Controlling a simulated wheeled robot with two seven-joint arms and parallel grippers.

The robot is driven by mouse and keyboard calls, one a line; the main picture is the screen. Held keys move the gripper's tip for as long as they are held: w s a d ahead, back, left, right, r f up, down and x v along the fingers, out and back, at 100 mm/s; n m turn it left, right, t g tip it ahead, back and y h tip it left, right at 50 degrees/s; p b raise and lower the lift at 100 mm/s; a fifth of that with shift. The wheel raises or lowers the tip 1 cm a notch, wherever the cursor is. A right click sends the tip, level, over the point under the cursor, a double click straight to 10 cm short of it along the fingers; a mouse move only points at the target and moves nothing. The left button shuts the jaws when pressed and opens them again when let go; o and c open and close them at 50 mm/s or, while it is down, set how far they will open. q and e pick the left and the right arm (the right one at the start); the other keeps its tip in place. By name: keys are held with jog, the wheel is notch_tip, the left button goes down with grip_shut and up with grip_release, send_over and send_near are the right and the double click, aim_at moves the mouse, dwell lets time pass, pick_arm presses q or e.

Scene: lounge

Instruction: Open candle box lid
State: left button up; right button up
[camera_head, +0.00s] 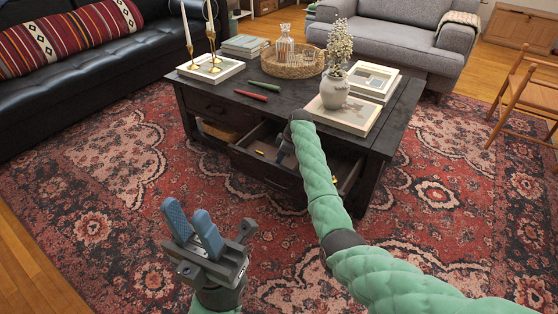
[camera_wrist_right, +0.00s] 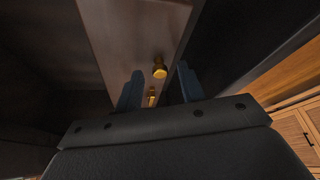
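I cannot pick out a candle box or its lid for certain. A drawer (camera_head: 263,168) of the dark coffee table is pulled out, with small yellow things at its edges. My right arm reaches down over this drawer and hides part of it. My right gripper (camera_wrist_right: 160,88) is open in the right wrist view. A brass knob (camera_wrist_right: 160,71) on a grey-brown panel (camera_wrist_right: 128,35) shows between and beyond its blue fingers, and I cannot tell if they touch. My left gripper (camera_head: 192,226) is open and empty above the rug, in front of the table.
On the coffee table (camera_head: 230,106) stand brass candlesticks (camera_head: 212,55) with white candles, a red pen (camera_head: 251,96), a green pen (camera_head: 264,87), a woven tray (camera_head: 293,71) with a decanter, and a flower vase (camera_head: 334,92) on a book. The rug (camera_head: 110,220) left of the table is clear.

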jog(key=shift+a+f, duration=0.2)
jog(key=shift+f, duration=0.3)
